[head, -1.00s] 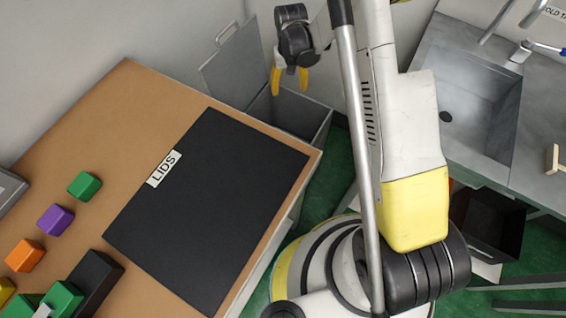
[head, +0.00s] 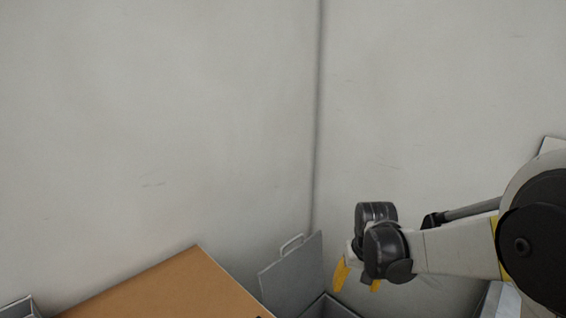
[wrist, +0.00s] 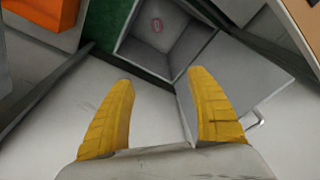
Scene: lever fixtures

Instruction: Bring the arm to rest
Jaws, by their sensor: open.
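My gripper (head: 358,281) is in the lower right of the head view, at the end of my raised arm, with its yellow fingers pointing down. It hangs in front of the wall, beside the raised lid of a grey bin. In the wrist view the two yellow fingers of my gripper (wrist: 160,80) stand wide apart with nothing between them. The open grey bin (wrist: 185,45) lies beyond the fingertips there, with a small pinkish mark or object on its floor.
The bin's hinged lid (head: 293,276) stands up beside a brown tabletop (head: 180,285). Bare walls meet in a corner behind. The wrist view also shows an orange thing (wrist: 45,12) at upper left and green floor (wrist: 105,25).

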